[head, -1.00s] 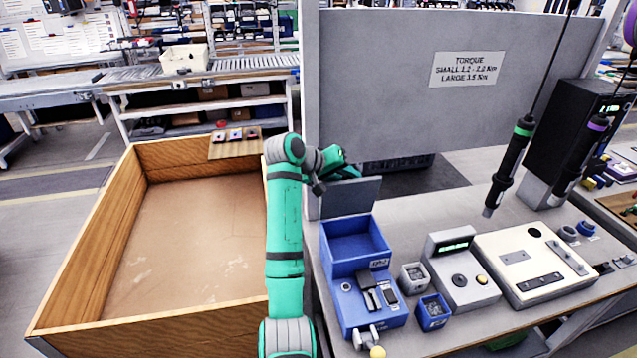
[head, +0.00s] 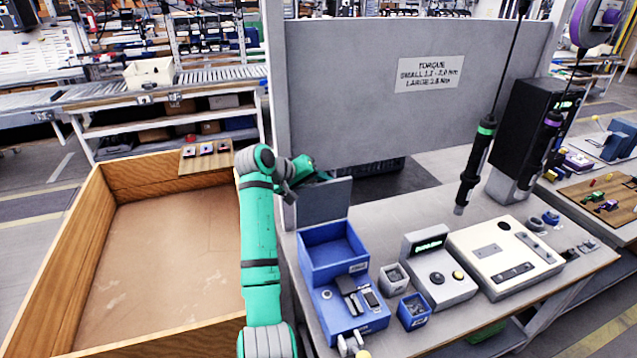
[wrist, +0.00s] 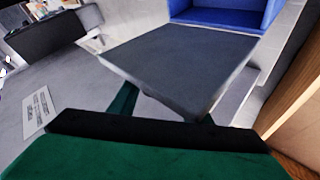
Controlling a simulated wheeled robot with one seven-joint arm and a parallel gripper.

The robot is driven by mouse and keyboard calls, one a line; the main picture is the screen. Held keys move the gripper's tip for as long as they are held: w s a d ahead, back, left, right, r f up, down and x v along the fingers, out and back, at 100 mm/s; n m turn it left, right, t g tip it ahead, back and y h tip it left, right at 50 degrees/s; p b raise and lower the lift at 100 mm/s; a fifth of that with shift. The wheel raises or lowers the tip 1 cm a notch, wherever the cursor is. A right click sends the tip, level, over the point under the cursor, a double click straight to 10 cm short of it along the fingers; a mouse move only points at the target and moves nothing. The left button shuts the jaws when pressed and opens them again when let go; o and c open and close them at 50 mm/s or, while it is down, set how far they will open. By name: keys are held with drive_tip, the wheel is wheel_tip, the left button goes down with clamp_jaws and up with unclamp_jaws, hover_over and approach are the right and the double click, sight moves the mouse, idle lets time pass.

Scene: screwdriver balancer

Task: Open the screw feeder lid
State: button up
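The screw feeder (head: 345,310) is a blue unit with an open-topped bin at its back, standing near the left edge of the workbench. Its flat grey lid (head: 324,201) stands raised behind the bin, and the blue inside shows. In the wrist view the lid (wrist: 185,55) is a dark plate in front of my gripper, with the blue bin (wrist: 222,17) beyond it. My gripper (head: 310,172) is at the lid's back side, near its upper left. Its two fingers (wrist: 167,112) show apart with nothing between them; their tips are partly hidden by the lid.
A grey panel (head: 350,125) with a torque sign stands behind the bench, close to my gripper. A wooden-walled box (head: 68,262) is to the left. Screwdrivers (head: 475,165) hang at the right. Small bins (head: 413,312) and a display unit (head: 440,280) stand right of the feeder.

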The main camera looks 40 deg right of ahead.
drive_tip(key=shift+d+r, duration=0.1)
drive_tip(key=shift+r, duration=0.2)
drive_tip(key=shift+a+r, duration=0.3)
drive_tip(key=shift+a, duration=0.05)
drive_tip(key=v, duration=0.9)
drive_tip(key=shift+s+a+r, duration=0.2)
drive_tip(key=shift+a, duration=0.1)
